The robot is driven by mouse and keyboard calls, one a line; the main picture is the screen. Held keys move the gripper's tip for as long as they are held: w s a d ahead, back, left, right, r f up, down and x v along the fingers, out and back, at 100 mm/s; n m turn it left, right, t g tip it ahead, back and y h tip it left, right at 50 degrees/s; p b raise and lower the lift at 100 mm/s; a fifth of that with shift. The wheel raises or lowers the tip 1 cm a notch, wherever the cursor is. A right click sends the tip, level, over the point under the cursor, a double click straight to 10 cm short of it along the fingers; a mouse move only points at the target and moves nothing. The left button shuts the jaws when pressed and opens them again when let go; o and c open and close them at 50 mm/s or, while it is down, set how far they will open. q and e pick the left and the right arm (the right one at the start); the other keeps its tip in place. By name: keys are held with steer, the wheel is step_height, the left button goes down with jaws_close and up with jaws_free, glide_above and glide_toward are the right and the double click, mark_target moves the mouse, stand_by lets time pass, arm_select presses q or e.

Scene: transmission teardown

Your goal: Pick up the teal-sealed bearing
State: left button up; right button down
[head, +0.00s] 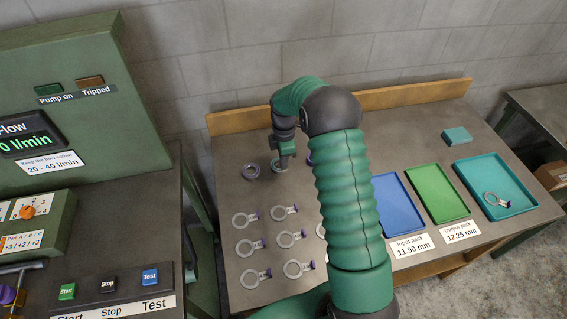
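A small ring with a teal tint (276,167), which looks like the teal-sealed bearing, lies on the bench towards the back. My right gripper (284,161) points down right at it, with its tips over or against the ring's right side. The gripper is small and dark here, so I cannot tell whether its fingers are open or shut, or whether they touch the ring. A purple-sealed bearing (250,171) lies just left of it. Another purple piece (310,158) shows at the edge of my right arm, mostly hidden. My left gripper is not in view.
Several tagged rings (244,219) lie in rows in front. Blue (412,228), green (462,211) and teal (527,205) trays stand at right; the teal tray holds a tagged ring. A teal block (457,136) lies behind them. A wooden backboard (415,93) edges the bench.

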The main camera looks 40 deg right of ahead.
steer(key=s+r, duration=0.1)
steer(key=s, duration=0.4)
steer(key=s+b, duration=0.1)
steer(key=s, duration=0.4)
steer(key=s+r, duration=0.1)
steer(key=s, duration=0.3)
steer(key=shift+s+a+r+b, duration=0.1)
steer(key=shift+s+r+b, duration=0.2)
steer(key=shift+s+r, duration=0.1)
steer(key=shift+s, duration=0.4)
steer(key=shift+c, duration=2.2)
jaws_free()
